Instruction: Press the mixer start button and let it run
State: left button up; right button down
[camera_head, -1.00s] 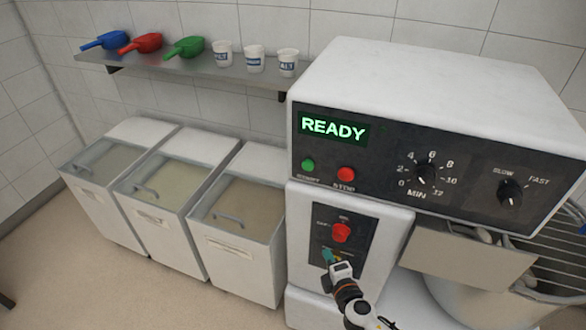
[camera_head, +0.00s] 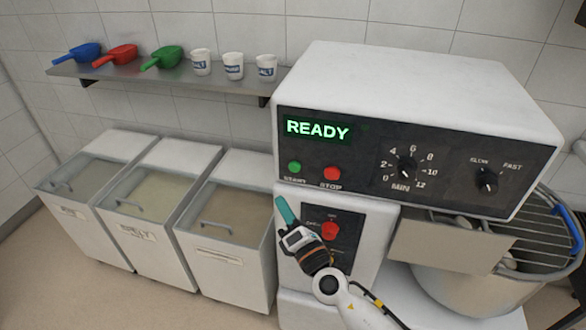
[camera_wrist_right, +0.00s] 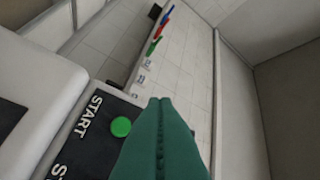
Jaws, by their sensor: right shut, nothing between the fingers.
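The mixer (camera_head: 420,85) stands at the right of the head view, and its display (camera_head: 317,129) reads READY. The green start button (camera_head: 294,167) is on its panel, left of the red stop button (camera_head: 332,173). My right gripper (camera_head: 282,200) is shut and empty, with teal fingertips a little below the start button, apart from it in the picture. In the right wrist view the start button (camera_wrist_right: 121,127) shows just left of the shut fingers (camera_wrist_right: 160,125). My left gripper is not in view.
A red switch (camera_head: 329,230) sits on the lower panel behind my right wrist. Timer (camera_head: 406,167) and speed knobs (camera_head: 487,181) are to the right, above the bowl (camera_head: 470,290). Lidded bins (camera_head: 222,262) stand left; a shelf (camera_head: 160,78) holds scoops and cups.

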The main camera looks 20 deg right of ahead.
jog(key=shift+w, duration=0.1)
jog(key=b, duration=0.1)
send_near(289, 167)
jog(key=w+a+r, duration=0.1)
jog(key=w+a, duration=0.2)
jog(key=shift+w+d+r+b, duration=0.25)
jog(key=shift+w+d+b, duration=0.25)
jog(key=shift+w, duration=0.35)
jog(key=shift+d, duration=0.1)
dwell(1.2)
jog(key=shift+w+d, duration=0.2)
jog(key=shift+w, duration=0.15)
jog(key=shift+w+d+b, duration=0.25)
jog(key=shift+w+b, duration=0.1)
jog(key=shift+b, duration=0.05)
dwell(0.7)
jog(key=shift+s, duration=0.1)
jog(key=shift+s+a, duration=0.45)
jog(key=shift+s, duration=0.2)
